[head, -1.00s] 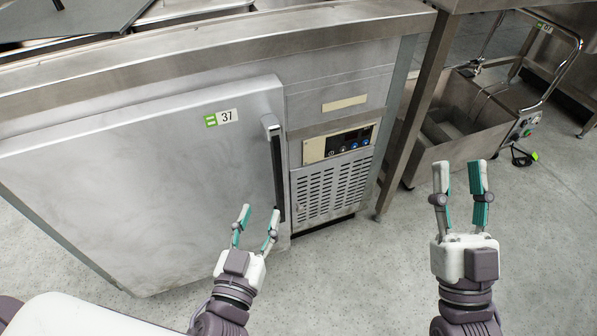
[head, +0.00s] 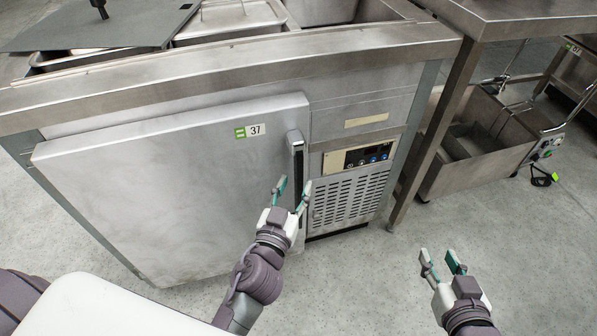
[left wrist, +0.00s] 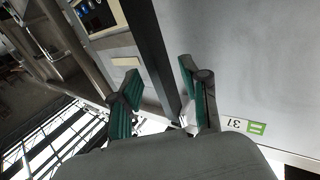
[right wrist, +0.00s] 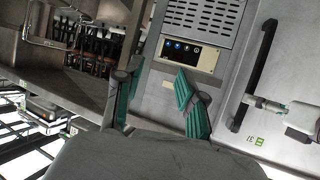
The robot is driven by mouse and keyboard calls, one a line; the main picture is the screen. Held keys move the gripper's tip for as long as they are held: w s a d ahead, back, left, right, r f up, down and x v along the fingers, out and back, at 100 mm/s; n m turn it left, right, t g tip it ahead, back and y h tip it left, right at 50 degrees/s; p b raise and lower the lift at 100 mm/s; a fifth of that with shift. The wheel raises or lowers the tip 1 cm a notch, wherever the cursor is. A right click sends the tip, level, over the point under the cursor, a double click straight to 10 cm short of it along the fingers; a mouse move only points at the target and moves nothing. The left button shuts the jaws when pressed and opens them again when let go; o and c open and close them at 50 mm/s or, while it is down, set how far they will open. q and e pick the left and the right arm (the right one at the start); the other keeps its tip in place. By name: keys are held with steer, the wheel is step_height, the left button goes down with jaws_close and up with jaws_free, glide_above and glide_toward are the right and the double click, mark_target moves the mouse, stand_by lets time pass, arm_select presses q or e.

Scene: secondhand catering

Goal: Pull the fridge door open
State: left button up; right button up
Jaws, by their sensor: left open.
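The fridge door (head: 180,190) is a grey steel panel with a green and white "37" label (head: 249,131). It looks shut against the counter cabinet. Its upright dark handle (head: 298,165) is at the door's right edge. My right gripper (head: 443,262) is open and empty, low over the floor to the right. The right wrist view also shows the handle (right wrist: 260,70).
A control panel (head: 362,157) and vent grille (head: 345,198) are right of the door. A steel table (head: 520,12) with a leg stands beside the cabinet, with a steel basin trolley (head: 470,175) behind. The floor (head: 360,285) in front is clear.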

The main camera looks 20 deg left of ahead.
mark_target(297, 181)
arm_select(q)
steer(key=shift+w, duration=1.7)
arm_select(e)
steer(key=shift+s+d+f+g+h, duration=0.2)
steer(key=shift+s+d+f+g, duration=0.1)
steer(key=shift+s+f+g, duration=0.4)
steer(key=shift+s+d+f+g+h, duration=0.2)
steer(key=shift+s+d+f+g, duration=0.1)
steer(key=shift+s+f+g, duration=0.4)
steer(key=shift+w+f, duration=0.1)
steer(key=shift+w, duration=0.05)
arm_select(q)
jaws_close()
